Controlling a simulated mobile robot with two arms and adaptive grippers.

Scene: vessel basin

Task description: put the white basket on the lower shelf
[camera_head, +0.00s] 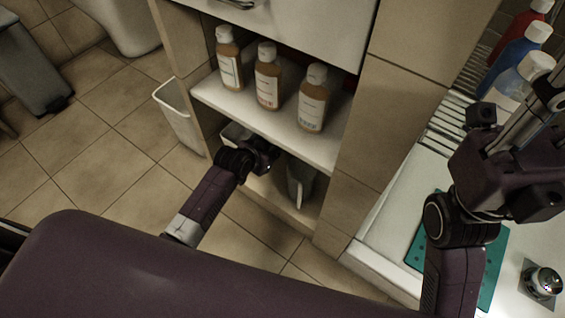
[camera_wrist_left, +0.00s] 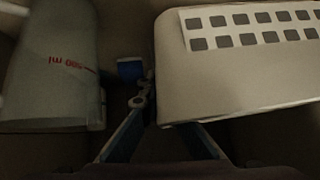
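In the head view a white basket (camera_head: 235,132) shows partly on the lower shelf (camera_head: 265,190), under the bottle shelf. My left gripper (camera_head: 265,157) reaches into this space and hides much of it. In the left wrist view the basket (camera_wrist_left: 225,85), with a grid of square holes, fills the right side. Two blue fingers (camera_wrist_left: 162,112) of my left gripper come up at its near left corner. The left one shows beside its wall; the right fingertip is hidden by the basket, so the grip is unclear. My right gripper (camera_head: 525,125) is above the counter, fingers unclear.
A grey measuring jug (camera_head: 299,182) stands right of my left gripper; the left wrist view shows it (camera_wrist_left: 50,70) close by. Several brown bottles, such as this one (camera_head: 267,75), stand above. A white bin (camera_head: 178,115) stands left of the cabinet. Tiled floor (camera_head: 85,170) is clear.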

